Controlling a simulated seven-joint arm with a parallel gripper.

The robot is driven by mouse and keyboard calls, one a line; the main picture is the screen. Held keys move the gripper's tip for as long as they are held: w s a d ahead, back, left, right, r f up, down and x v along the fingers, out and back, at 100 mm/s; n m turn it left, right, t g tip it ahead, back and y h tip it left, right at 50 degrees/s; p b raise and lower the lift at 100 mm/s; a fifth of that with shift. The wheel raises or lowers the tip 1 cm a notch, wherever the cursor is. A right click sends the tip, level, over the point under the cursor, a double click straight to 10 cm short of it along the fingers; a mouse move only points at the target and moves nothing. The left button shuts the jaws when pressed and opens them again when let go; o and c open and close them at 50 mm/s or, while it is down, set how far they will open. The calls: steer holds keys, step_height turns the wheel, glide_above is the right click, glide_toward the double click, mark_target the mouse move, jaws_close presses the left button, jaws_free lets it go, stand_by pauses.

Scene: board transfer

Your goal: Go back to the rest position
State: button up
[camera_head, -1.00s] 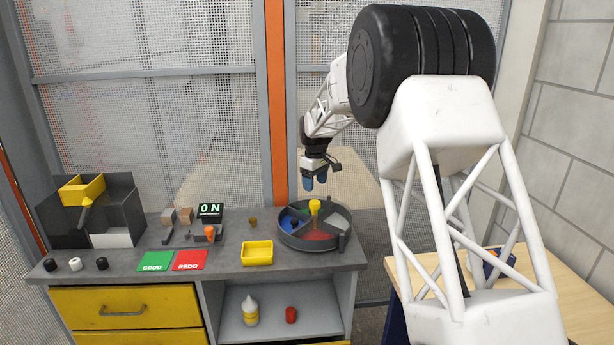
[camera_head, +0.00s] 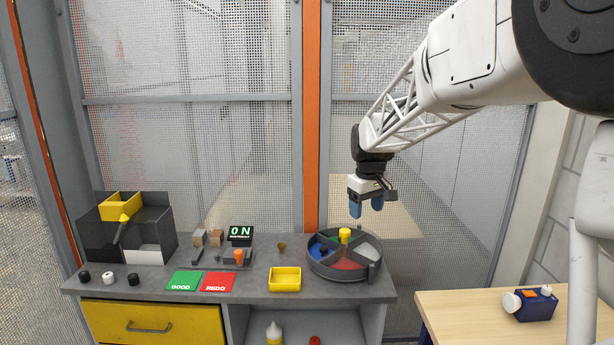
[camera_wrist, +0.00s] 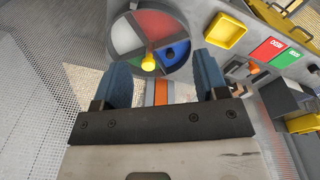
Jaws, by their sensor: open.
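My gripper (camera_head: 366,208) hangs in the air above the right end of the grey bench, just above and to the right of the round divided tray (camera_head: 372,274). Its two blue fingers are apart with nothing between them. In the wrist view the gripper (camera_wrist: 163,85) also shows open and empty. The tray has red, blue, green and grey sections. A small dark blue piece lies in the blue section.
On the bench are a yellow tray (camera_head: 285,280), a green GOOD card (camera_head: 185,282), a red REDO card (camera_head: 217,283), an ON display (camera_head: 241,234) and a dark bin (camera_head: 160,220). A wooden table (camera_head: 455,310) at right holds a blue device (camera_head: 536,304). Mesh panels stand behind.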

steer(key=s+d+f+m+t, duration=0.1)
steer(key=s+m, duration=0.2)
steer(key=s, duration=1.8)
steer(key=s+d+f+m, duration=0.1)
steer(key=s+f+m, duration=0.1)
steer(key=s, duration=2)
steer(key=shift+s+d+f+m+t, duration=0.25)
steer(key=shift+d+m+t, duration=0.15)
steer(key=shift+m, duration=0.2)
